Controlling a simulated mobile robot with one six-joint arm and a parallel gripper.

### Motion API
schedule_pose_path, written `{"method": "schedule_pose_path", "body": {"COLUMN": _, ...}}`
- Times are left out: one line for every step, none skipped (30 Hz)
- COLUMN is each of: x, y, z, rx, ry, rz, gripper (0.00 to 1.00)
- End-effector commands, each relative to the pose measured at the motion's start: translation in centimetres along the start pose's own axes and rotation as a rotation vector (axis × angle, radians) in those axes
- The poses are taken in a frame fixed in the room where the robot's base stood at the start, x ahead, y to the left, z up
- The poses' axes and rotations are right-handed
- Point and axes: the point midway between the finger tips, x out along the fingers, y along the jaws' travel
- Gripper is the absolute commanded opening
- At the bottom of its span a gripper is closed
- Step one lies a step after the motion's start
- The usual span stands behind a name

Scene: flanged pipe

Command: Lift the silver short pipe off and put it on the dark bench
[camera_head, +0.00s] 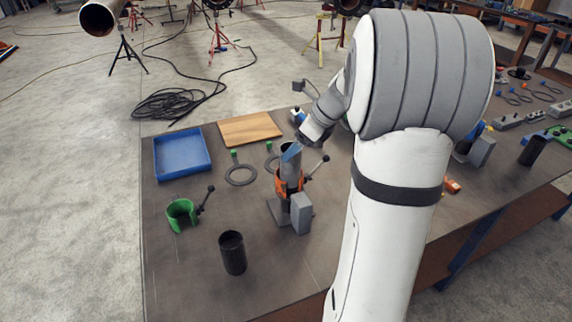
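A silver short pipe (291,168) stands upright in an orange clamp (287,186) on a grey stand, near the middle of the dark bench (200,285). Its upper end shows a bluish face. A lever with a black knob sticks out to the right of the clamp. My gripper (306,137) is just above and to the right of the pipe's top. Its fingers are too small and dark to make out, and I cannot tell whether they touch the pipe. My arm hides the bench behind it.
A green open clamp (181,215) and a black pipe (232,253) stand at the front left of the bench. A blue tray (160,165), a wooden board (249,129) and a ring (241,176) lie behind. A grey box (301,214) adjoins the stand. Bare bench shows front left.

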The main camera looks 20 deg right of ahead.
Motion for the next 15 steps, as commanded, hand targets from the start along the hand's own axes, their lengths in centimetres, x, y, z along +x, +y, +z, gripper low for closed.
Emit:
{"method": "schedule_pose_path", "body": {"x": 0.6, "y": 0.1, "z": 0.0, "rx": 0.000, "ry": 0.002, "rz": 0.004, "gripper": 0.79}}
{"method": "schedule_pose_path", "body": {"x": 1.0, "y": 0.0, "z": 0.0, "rx": 0.000, "ry": 0.002, "rz": 0.005, "gripper": 0.79}}
{"method": "schedule_pose_path", "body": {"x": 1.5, "y": 0.0, "z": 0.0, "rx": 0.000, "ry": 0.002, "rz": 0.004, "gripper": 0.79}}
{"method": "schedule_pose_path", "body": {"x": 2.0, "y": -0.1, "z": 0.1, "rx": -0.001, "ry": 0.002, "rz": 0.005, "gripper": 0.79}}
{"method": "schedule_pose_path", "body": {"x": 2.5, "y": -0.1, "z": 0.1, "rx": -0.001, "ry": 0.002, "rz": 0.005, "gripper": 0.79}}
{"method": "schedule_pose_path", "body": {"x": 3.1, "y": -0.2, "z": 0.1, "rx": -0.002, "ry": 0.003, "rz": 0.004, "gripper": 0.79}}
{"method": "schedule_pose_path", "body": {"x": 3.6, "y": -0.2, "z": 0.1, "rx": -0.002, "ry": 0.003, "rz": 0.004, "gripper": 0.79}}
{"method": "schedule_pose_path", "body": {"x": 4.0, "y": -0.2, "z": 0.1, "rx": -0.002, "ry": 0.003, "rz": 0.003, "gripper": 0.79}}
{"method": "schedule_pose_path", "body": {"x": 4.5, "y": -0.2, "z": 0.0, "rx": -0.001, "ry": 0.003, "rz": 0.003, "gripper": 0.79}}
{"method": "schedule_pose_path", "body": {"x": 4.7, "y": -0.2, "z": 0.0, "rx": -0.001, "ry": 0.002, "rz": 0.003, "gripper": 0.79}}
{"method": "schedule_pose_path", "body": {"x": 4.9, "y": -0.2, "z": 0.0, "rx": -0.002, "ry": 0.003, "rz": 0.002, "gripper": 0.79}}
{"method": "schedule_pose_path", "body": {"x": 5.1, "y": -0.2, "z": 0.0, "rx": -0.003, "ry": 0.003, "rz": 0.001, "gripper": 0.79}}
{"method": "schedule_pose_path", "body": {"x": 5.2, "y": -0.2, "z": 0.0, "rx": -0.003, "ry": 0.003, "rz": 0.000, "gripper": 0.79}}
{"method": "schedule_pose_path", "body": {"x": 5.2, "y": -0.2, "z": 0.0, "rx": -0.003, "ry": 0.003, "rz": 0.000, "gripper": 0.79}}
{"method": "schedule_pose_path", "body": {"x": 5.2, "y": -0.2, "z": 0.0, "rx": -0.003, "ry": 0.003, "rz": -0.001, "gripper": 0.79}}
